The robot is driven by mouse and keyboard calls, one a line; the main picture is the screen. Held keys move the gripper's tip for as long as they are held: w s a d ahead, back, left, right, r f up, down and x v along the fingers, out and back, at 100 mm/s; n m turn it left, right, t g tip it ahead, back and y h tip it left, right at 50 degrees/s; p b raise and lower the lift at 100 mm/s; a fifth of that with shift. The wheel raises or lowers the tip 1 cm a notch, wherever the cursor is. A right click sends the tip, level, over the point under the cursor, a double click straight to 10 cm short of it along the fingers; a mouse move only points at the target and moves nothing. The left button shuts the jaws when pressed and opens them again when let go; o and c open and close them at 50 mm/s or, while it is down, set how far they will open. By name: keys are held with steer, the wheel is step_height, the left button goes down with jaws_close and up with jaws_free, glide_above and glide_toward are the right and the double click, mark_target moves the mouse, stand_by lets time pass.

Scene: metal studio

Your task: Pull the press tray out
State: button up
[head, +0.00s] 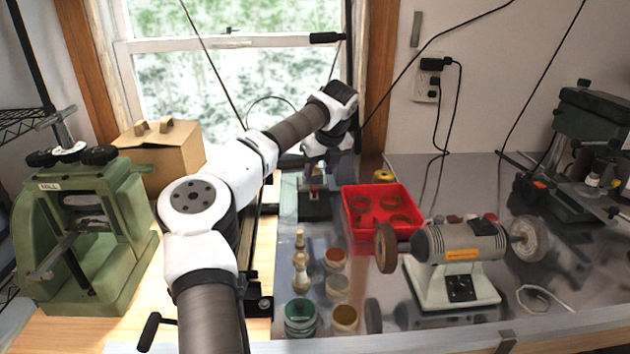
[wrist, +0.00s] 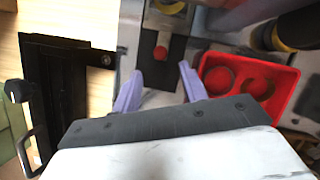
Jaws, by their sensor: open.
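In the wrist view, a dark flat piece that looks like the press tray (wrist: 174,48) lies ahead of my gripper, with a round red knob (wrist: 160,53) on its near part. My gripper (wrist: 160,71) is open, its two pale purple fingers spread. The knob appears between and just beyond the fingertips, and I see no contact. The height gap cannot be told. In the head view, my gripper (head: 317,181) hangs at the end of my arm, above a small dark device (head: 315,208) left of the red bin.
A red bin (head: 351,236) stands close right of my gripper. A bench grinder (head: 460,246) and several small jars stand nearer. A black frame (wrist: 62,85) lies left in the wrist view. A green mill (head: 95,235) and cardboard box (head: 170,155) stand left.

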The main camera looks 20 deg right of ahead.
mark_target(315, 188)
steer(key=p+x, duration=0.1)
steer(key=x, duration=0.5)
steer(key=shift+w+f, duration=0.15)
steer(key=shift+f, duration=0.1)
jaws_close()
